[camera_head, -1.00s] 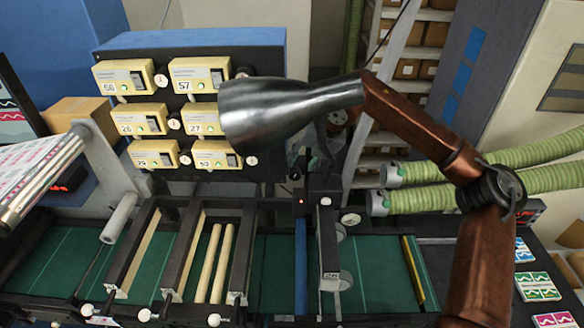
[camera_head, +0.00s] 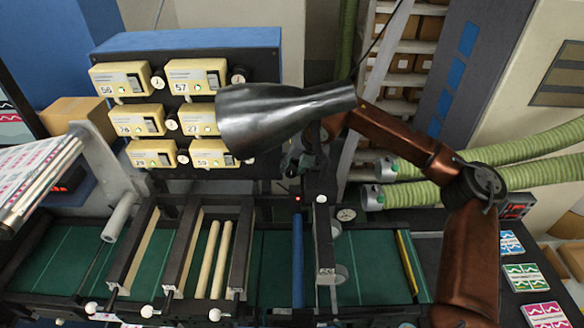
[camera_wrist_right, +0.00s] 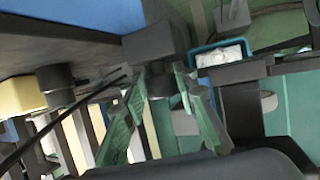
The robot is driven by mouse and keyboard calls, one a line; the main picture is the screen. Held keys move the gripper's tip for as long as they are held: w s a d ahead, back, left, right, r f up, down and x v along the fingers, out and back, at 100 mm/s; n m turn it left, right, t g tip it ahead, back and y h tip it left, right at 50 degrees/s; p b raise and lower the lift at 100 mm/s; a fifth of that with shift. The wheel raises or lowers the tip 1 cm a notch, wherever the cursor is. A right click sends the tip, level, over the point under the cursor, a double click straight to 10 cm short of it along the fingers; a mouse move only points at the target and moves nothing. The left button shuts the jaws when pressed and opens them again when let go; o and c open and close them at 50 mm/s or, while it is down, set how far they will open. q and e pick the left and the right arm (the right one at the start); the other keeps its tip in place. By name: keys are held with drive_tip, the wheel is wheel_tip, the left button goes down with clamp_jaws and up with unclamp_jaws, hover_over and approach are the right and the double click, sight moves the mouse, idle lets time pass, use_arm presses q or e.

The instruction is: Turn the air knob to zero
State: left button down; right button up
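In the right wrist view a dark round knob (camera_wrist_right: 159,84) sits under a grey block (camera_wrist_right: 155,40) beside the control box; I take it to be the air knob. My right gripper (camera_wrist_right: 158,72) is open, with one green finger on each side of the knob. I cannot tell whether either finger touches it. In the head view my right gripper (camera_head: 304,158) is at the right side of the control box (camera_head: 190,42), partly behind a lamp, and the knob cannot be made out there. No knob pointer or scale is readable. My left gripper is not in view.
A shiny hanging lamp (camera_head: 285,115) is in front of the control box and my wrist. Yellow numbered units (camera_head: 120,80) cover the box's front. Green hoses (camera_head: 420,192) run at right. A gauge (camera_head: 346,214) and a green machine bed (camera_head: 365,270) lie below the gripper.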

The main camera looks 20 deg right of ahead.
drive_tip(key=c, duration=0.4)
drive_tip(key=shift+a, duration=0.1)
drive_tip(key=h, duration=0.1)
drive_tip(key=h+b, duration=0.1)
drive_tip(key=shift+w+a+r+n+g+h, duration=0.1)
drive_tip(key=shift+a+n+g+h, duration=0.1)
drive_tip(key=shift+n+g+h, duration=0.1)
drive_tip(key=shift+w+a+n+g+h+b, duration=0.15)
drive_tip(key=shift+g+h+b, duration=0.1)
drive_tip(key=shift+h, duration=0.6)
drive_tip(key=shift+s+a+n+g+h+b, duration=0.15)
drive_tip(key=shift+g+h+b, duration=0.1)
drive_tip(key=shift+h, duration=0.6)
drive_tip(key=shift+w+d, duration=0.1)
drive_tip(key=o, duration=0.9)
